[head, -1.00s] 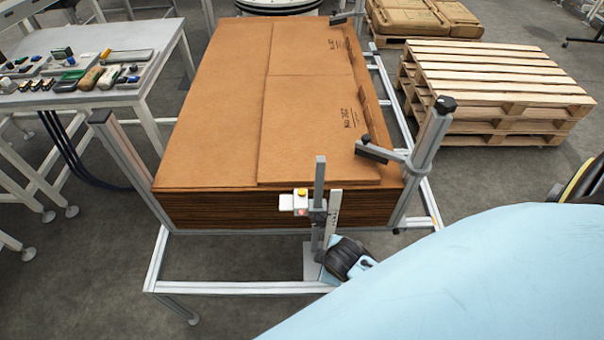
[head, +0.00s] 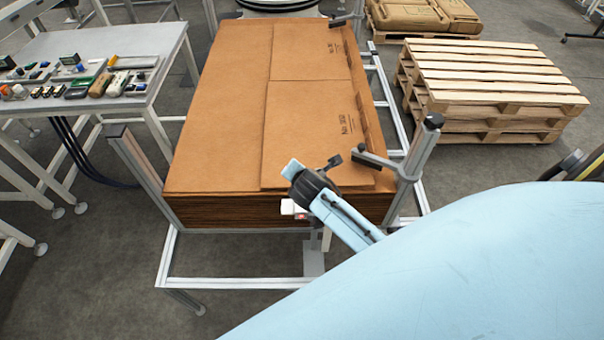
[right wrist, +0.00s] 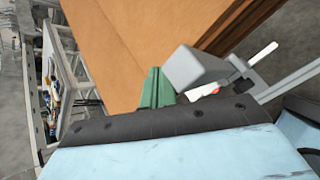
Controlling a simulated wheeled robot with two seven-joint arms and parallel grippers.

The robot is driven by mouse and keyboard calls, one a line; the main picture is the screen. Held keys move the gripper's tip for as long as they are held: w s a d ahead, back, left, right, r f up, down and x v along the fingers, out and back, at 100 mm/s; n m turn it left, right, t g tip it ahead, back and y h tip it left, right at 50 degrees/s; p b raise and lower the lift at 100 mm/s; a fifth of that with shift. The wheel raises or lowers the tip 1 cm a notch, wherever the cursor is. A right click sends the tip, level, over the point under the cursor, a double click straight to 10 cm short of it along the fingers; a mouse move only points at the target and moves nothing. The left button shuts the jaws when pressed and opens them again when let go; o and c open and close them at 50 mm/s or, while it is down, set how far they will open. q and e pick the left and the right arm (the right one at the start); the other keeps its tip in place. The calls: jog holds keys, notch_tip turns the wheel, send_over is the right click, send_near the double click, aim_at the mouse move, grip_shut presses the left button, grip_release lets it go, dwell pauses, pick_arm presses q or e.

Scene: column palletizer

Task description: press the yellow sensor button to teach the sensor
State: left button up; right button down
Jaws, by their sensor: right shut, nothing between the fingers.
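The sensor (head: 291,207) is a small white box with a red patch, on a bracket at the front edge of the cardboard stack. My right arm reaches over it from the right. In the head view my wrist covers the sensor's top, so the yellow button is hidden. My left gripper is not in view.
The cardboard stack (head: 220,120) fills the metal frame (head: 240,283), with a post and clamp (head: 420,145) at its right. A table (head: 130,45) with small parts stands left. Wooden pallets (head: 490,75) stand right. The floor between is free.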

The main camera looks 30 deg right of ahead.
notch_tip(320, 180, down, 4)
jog(key=shift+f, duration=0.2)
notch_tip(320, 180, down, 3)
jog(key=b, duration=0.3)
jog(key=shift+b, duration=0.3)
jog(key=shift+f+b, duration=0.45)
jog(key=shift+f, duration=0.2)
jog(key=shift+f, duration=0.2)
dwell(1.1)
jog(key=shift+f, duration=0.25)
